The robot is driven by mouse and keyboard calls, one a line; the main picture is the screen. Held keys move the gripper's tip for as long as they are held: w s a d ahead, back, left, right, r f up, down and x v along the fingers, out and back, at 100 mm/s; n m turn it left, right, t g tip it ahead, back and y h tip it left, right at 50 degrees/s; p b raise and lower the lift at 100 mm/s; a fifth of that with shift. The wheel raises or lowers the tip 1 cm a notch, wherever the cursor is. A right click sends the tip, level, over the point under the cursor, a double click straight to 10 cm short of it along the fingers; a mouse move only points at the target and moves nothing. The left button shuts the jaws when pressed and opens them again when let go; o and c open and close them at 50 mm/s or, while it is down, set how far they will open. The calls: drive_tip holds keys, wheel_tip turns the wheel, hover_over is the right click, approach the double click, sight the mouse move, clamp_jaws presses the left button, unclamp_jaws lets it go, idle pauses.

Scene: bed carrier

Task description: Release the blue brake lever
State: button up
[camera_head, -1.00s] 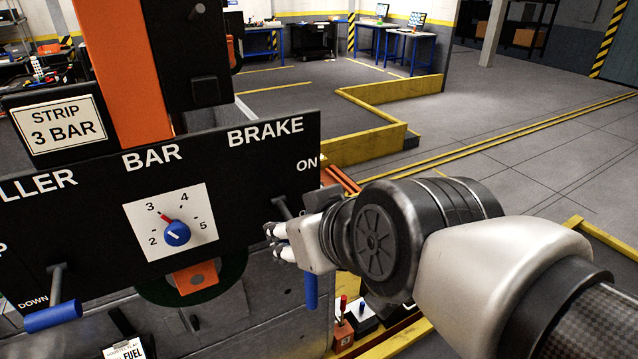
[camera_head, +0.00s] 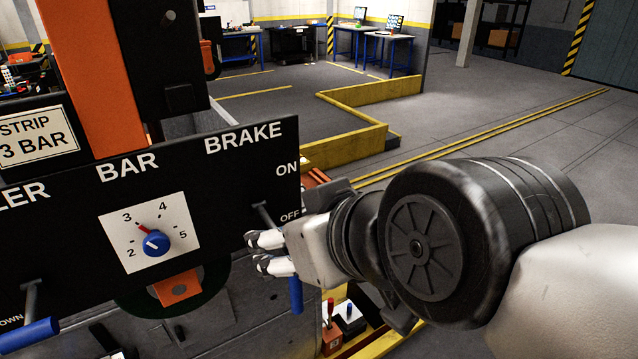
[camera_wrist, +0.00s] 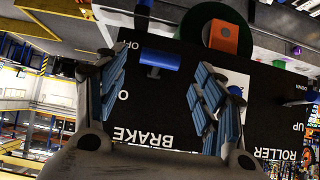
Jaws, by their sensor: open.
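The black panel (camera_head: 225,180) carries a BRAKE label with ON above OFF at its right side. In the head view a grey lever stem (camera_head: 263,213) shows under BRAKE, and my gripper hides its handle. The wrist view, upside down, shows the blue brake lever handle (camera_wrist: 160,60) in front of the panel near the OFF label. My gripper (camera_head: 256,252) is in front of the panel's lower right corner. In the wrist view my gripper (camera_wrist: 160,72) is open, with the handle seen between its blue-padded fingers. I cannot tell whether either finger touches it.
A blue dial (camera_head: 156,243) and the roller lever (camera_head: 30,335) are to the left. A red-handled control (camera_head: 331,335) stands low on the right. Open floor lies beyond yellow barriers (camera_head: 350,145).

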drive_tip(key=v, duration=0.6)
drive_tip(key=shift+s, duration=0.1)
